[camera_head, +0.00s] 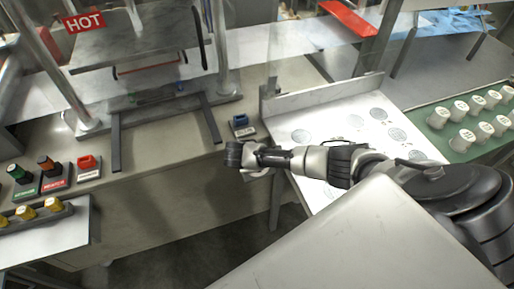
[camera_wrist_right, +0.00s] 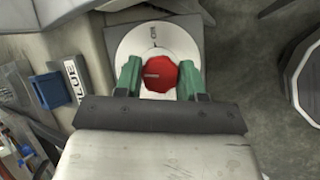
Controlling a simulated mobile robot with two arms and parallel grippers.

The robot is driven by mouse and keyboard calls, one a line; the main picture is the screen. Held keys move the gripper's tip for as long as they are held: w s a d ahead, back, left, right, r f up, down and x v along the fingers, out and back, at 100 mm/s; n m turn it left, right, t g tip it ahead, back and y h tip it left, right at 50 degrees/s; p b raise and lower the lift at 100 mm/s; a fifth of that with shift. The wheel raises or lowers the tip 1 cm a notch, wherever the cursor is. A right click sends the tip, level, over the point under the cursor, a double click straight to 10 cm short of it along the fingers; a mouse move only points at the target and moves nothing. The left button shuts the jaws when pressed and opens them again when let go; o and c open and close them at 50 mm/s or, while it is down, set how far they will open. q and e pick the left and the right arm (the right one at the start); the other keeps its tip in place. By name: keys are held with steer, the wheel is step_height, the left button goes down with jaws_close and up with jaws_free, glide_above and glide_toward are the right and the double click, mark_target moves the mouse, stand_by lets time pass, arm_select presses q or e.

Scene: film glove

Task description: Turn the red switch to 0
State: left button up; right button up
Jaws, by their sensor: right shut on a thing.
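The red switch (camera_wrist_right: 165,78) is a round red knob on a white dial plate (camera_wrist_right: 128,42) with a grey surround, in the right wrist view. A short pale mark on the knob lies level and points to the left of that picture. Small dark marks sit at the top of the dial; I cannot read them surely. My right gripper (camera_wrist_right: 160,74) has its green fingertips on either side of the knob and is shut on it. In the head view my right gripper (camera_head: 240,157) is at the counter's front edge, and the switch is hidden there. My left gripper is not in view.
A blue item (camera_head: 240,120) with a label, reading GLUE in the wrist view (camera_wrist_right: 76,80), stands beside the switch. A press with a HOT sign (camera_head: 84,22) is behind. Labelled blocks, one red (camera_head: 86,162), stand at left. A white tray (camera_head: 290,108) lies at right.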

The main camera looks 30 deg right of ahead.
steer(key=shift+n+t+h+p, duration=0.3)
steer(key=shift+n+t+p, duration=0.25)
steer(key=shift+n, duration=0.65)
steer(key=o, duration=0.9)
steer(key=shift+a, duration=0.1)
steer(key=v, duration=1)
steer(key=shift+s+a+r, duration=0.2)
steer(key=shift+r, duration=0.05)
